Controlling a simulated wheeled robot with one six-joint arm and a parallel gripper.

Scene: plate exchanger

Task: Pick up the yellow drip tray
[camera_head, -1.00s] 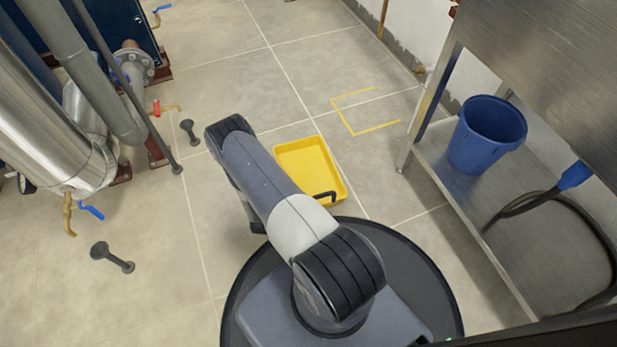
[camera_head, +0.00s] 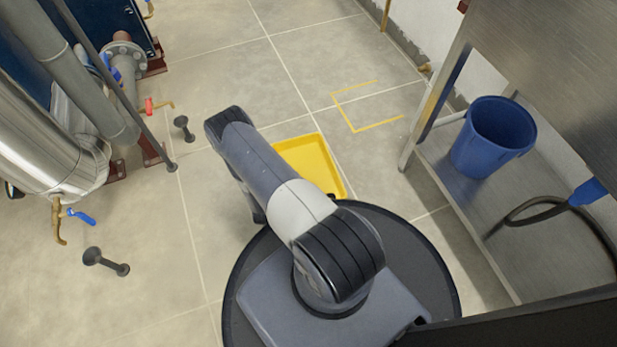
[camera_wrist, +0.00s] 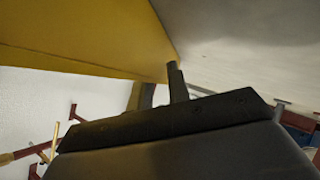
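The yellow drip tray (camera_head: 325,169) is a shallow rectangular tray in the middle of the head view, just ahead of my base and partly hidden by my arm. In the wrist view the yellow tray (camera_wrist: 85,38) fills the upper left at close range. My gripper (camera_wrist: 162,82) shows there with its two dark fingers at the tray's lower edge. The left finger's tip appears to end behind the yellow edge; the right finger stands by the tray's corner. I cannot tell whether they clamp it. In the head view my arm hides the gripper.
A metal bench (camera_head: 462,213) with a blue bucket (camera_head: 492,137) and a black hose (camera_head: 540,217) on its lower shelf stands on the right. Pipes and a steel vessel (camera_head: 40,140) stand on the left. Yellow corner marks (camera_head: 352,128) lie on open floor beyond the tray.

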